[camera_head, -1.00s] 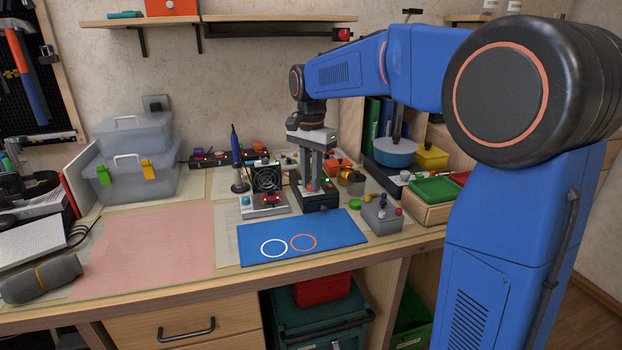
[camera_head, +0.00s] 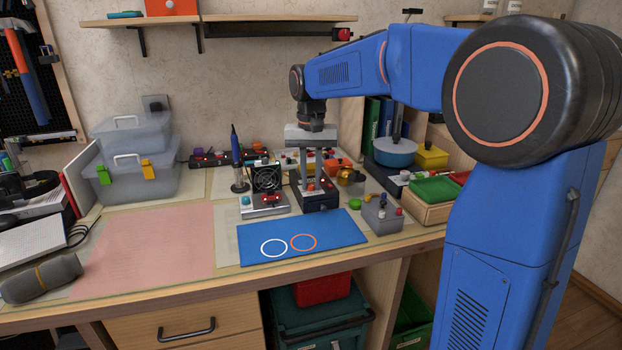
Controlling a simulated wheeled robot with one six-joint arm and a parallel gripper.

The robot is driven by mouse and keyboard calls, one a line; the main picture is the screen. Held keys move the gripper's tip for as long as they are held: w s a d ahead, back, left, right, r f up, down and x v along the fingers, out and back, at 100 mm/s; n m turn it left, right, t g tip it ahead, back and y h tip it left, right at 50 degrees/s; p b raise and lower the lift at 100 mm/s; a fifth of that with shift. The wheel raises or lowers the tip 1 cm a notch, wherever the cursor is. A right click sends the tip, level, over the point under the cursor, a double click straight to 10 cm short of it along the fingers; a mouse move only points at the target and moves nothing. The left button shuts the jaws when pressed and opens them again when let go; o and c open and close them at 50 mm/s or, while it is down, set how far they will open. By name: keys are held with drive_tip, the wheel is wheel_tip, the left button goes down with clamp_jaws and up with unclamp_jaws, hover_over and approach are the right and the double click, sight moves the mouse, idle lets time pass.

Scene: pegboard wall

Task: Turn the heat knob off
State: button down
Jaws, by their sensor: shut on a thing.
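A small dark box (camera_head: 323,201) stands on the bench behind the blue mat, and a bit of orange shows on its top. My gripper (camera_head: 309,185) points straight down over this box, its fingertips at the box top. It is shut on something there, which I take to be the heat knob. The fingers hide most of the knob, so its pointer cannot be read.
A small fan unit (camera_head: 266,181) stands close left of the box, with a soldering iron (camera_head: 237,160) beyond it. A grey switch box (camera_head: 382,217) is at the right. The blue mat (camera_head: 270,232) in front is clear.

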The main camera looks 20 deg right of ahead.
sight(311, 184)
drive_tip(key=n, duration=1.2)
drive_tip(key=shift+r, duration=0.1)
idle(0.4)
drive_tip(key=c, duration=1.6)
unclamp_jaws()
wheel_tip(311, 184, up, 17)
drive_tip(key=shift+r, duration=0.15)
